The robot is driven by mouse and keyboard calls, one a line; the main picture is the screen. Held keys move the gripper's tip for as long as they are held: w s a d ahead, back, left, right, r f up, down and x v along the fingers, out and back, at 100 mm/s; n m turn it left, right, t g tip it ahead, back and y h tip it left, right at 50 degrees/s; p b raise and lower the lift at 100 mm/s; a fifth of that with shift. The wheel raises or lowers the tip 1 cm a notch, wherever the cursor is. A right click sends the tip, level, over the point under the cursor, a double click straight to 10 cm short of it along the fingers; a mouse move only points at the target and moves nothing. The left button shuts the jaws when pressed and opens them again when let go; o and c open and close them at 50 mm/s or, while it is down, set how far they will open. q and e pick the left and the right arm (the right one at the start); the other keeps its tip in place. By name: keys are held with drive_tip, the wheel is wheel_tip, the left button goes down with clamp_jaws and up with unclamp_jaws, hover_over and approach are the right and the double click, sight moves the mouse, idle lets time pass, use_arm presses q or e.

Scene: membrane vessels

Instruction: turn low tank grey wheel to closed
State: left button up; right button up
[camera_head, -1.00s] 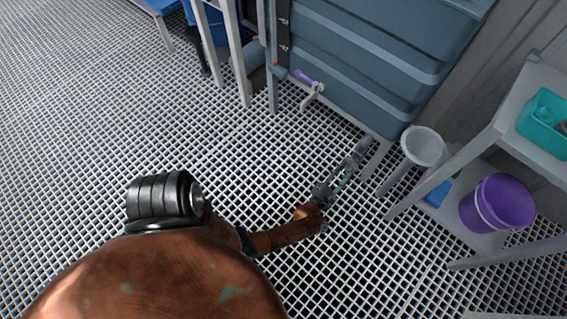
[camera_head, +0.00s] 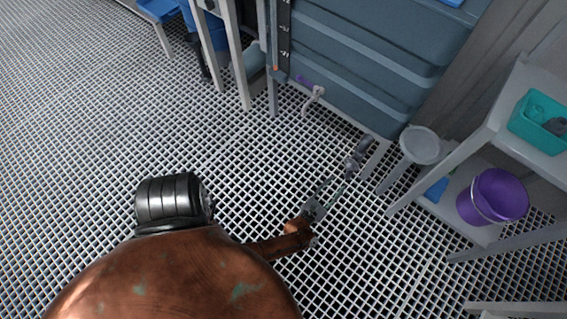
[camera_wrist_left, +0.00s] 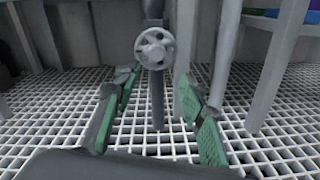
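The grey wheel (camera_wrist_left: 155,48) is a round spoked handwheel on a dark upright pipe, seen face-on in the left wrist view. The tank (camera_head: 370,60) is a large blue-grey ribbed box at the top of the head view. A dark grey fitting (camera_head: 362,150) shows by its lower corner; the wheel's shape is not clear there. My left gripper (camera_wrist_left: 155,92) is open and empty, with green-padded fingers spread wide. The wheel stands ahead of and above the fingertips, centred between them and apart from them. In the head view the left gripper (camera_head: 330,190) points at that fitting. My right gripper is not seen.
A purple-handled tap (camera_head: 312,92) sits low on the tank's left. A pale round-topped stand (camera_head: 422,145) is just right of the fitting. A grey shelf (camera_head: 535,135) holds a teal bin (camera_head: 540,120), with a purple bucket (camera_head: 492,197) below. The floor grating is open.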

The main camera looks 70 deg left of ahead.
use_arm(q)
drive_tip(key=s+d+f+m+g+h+p, duration=0.1)
drive_tip(key=s+d+m+g+h+p, duration=0.1)
drive_tip(key=s+m+p, duration=0.6)
drive_tip(key=s+d+f+m+g+h+p, duration=0.2)
drive_tip(key=s+d+m+h+p, duration=0.3)
drive_tip(key=s+m+p, duration=0.4)
drive_tip(key=s+m+g+h, duration=0.1)
drive_tip(key=s+m, duration=0.5)
drive_tip(key=shift+m+g, duration=0.3)
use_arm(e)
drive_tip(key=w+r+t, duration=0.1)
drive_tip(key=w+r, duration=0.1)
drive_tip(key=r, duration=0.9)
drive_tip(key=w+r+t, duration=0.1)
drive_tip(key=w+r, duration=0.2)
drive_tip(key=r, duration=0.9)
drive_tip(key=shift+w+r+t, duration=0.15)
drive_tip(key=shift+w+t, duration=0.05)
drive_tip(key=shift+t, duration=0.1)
use_arm(q)
drive_tip(key=shift+a, duration=0.1)
